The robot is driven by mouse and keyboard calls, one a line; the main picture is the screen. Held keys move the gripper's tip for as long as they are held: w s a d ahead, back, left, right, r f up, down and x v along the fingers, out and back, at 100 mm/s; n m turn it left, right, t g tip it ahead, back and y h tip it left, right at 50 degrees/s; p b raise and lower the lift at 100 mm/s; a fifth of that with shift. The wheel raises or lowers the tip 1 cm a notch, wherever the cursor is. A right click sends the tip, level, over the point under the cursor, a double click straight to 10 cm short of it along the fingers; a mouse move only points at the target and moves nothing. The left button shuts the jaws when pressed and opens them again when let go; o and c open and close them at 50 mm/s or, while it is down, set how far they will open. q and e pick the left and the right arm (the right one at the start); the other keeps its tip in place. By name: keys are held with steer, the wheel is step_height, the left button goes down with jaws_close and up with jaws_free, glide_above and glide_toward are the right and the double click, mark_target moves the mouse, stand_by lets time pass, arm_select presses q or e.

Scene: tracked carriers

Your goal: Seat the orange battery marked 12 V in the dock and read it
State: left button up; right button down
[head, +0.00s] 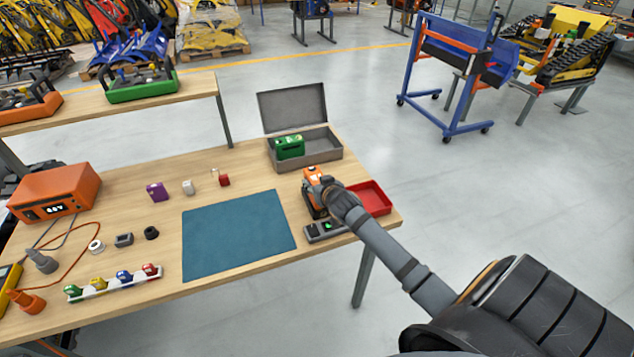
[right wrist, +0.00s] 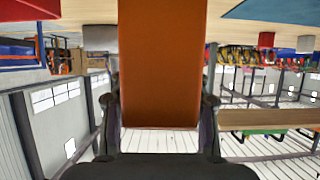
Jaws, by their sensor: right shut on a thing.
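My right gripper (head: 322,188) is shut on an orange battery (head: 309,196) near the right side of the table. In the right wrist view the battery (right wrist: 163,62) stands between the two fingers and fills the middle. Its marking cannot be read. A grey dock-like device (head: 326,231) with a small green light lies at the table's front right edge, just in front of the battery. I cannot tell whether the battery touches it or rests on the table. A green battery (head: 290,147) sits in an open grey case (head: 330,146). My left gripper is out of view.
A red tray (head: 377,198) lies right of my gripper. A blue mat (head: 235,235) covers the table's middle. Small blocks lie behind it. An orange meter box (head: 55,192), cables and a rack of coloured pieces (head: 115,285) are at the left.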

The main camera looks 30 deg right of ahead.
steer(key=shift+w+f, duration=0.1)
steer(key=shift+w, duration=0.15)
steer(key=shift+s+f, duration=0.2)
steer(key=shift+f, duration=0.9)
steer(key=shift+s+f, duration=0.3)
steer(key=shift+f, duration=0.15)
steer(key=c, duration=1)
jaws_free()
steer(key=shift+f, duration=0.3)
steer(key=o, duration=0.3)
steer(key=shift+w+f, duration=0.15)
steer(key=shift+w, duration=0.25)
steer(key=shift+o, duration=0.2)
steer(key=shift+s+r, duration=0.35)
steer(key=shift+r, duration=0.15)
steer(key=p+v, duration=0.1)
steer(key=v, duration=1)
steer(key=shift+s, duration=0.15)
steer(key=shift+a, duration=0.1)
